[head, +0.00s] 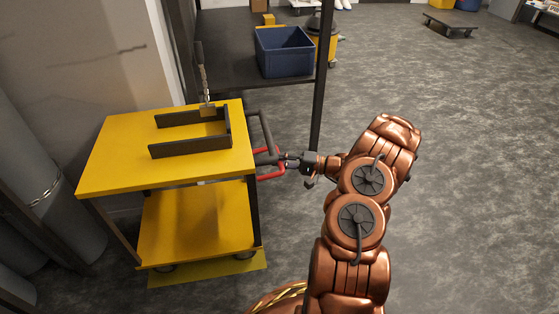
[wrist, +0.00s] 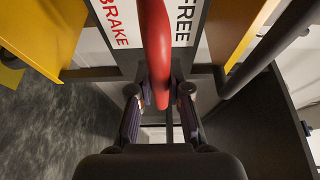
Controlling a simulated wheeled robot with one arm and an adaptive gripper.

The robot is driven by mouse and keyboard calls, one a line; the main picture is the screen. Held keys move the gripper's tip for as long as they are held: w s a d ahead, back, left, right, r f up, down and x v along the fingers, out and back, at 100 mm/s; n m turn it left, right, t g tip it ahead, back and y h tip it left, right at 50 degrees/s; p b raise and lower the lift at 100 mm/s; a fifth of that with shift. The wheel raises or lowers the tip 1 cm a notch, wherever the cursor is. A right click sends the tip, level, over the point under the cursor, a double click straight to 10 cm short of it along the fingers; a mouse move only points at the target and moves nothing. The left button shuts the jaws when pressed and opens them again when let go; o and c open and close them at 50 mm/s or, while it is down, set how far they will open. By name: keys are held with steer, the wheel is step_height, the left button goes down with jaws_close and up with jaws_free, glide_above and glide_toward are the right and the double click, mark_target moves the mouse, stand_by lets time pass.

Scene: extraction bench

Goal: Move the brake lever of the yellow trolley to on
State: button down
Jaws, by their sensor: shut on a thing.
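The yellow trolley (head: 165,170) stands at the left in the head view, with a yellow top and a lower shelf. Red parts (head: 271,176) show at its right side, around my gripper (head: 281,161); which of them is the lever is hard to tell there. In the wrist view the red brake lever (wrist: 156,45) runs down between the fingers of my gripper (wrist: 160,92), which is shut on its lower end. Behind it is a white plate (wrist: 128,20) with BRAKE in red on the left and FREE in black on the right. The lever lies between the two words.
A dark post (head: 322,90) rises close behind my gripper. A blue crate (head: 285,52) sits on a dark table behind. The floor to the right is mostly clear.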

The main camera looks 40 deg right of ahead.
steer(key=shift+f, duration=0.2)
stand_by(0.3)
steer(key=shift+w+a+f+b, duration=0.1)
steer(key=shift+a+f+b, duration=0.1)
steer(key=shift+f+b, duration=0.8)
steer(key=shift+w+a+f+b, duration=0.15)
steer(key=shift+f+b, duration=0.3)
steer(key=shift+f, duration=0.9)
steer(key=shift+s+a+f, duration=0.1)
steer(key=c, duration=1.1)
jaws_free()
steer(key=v, duration=1.2)
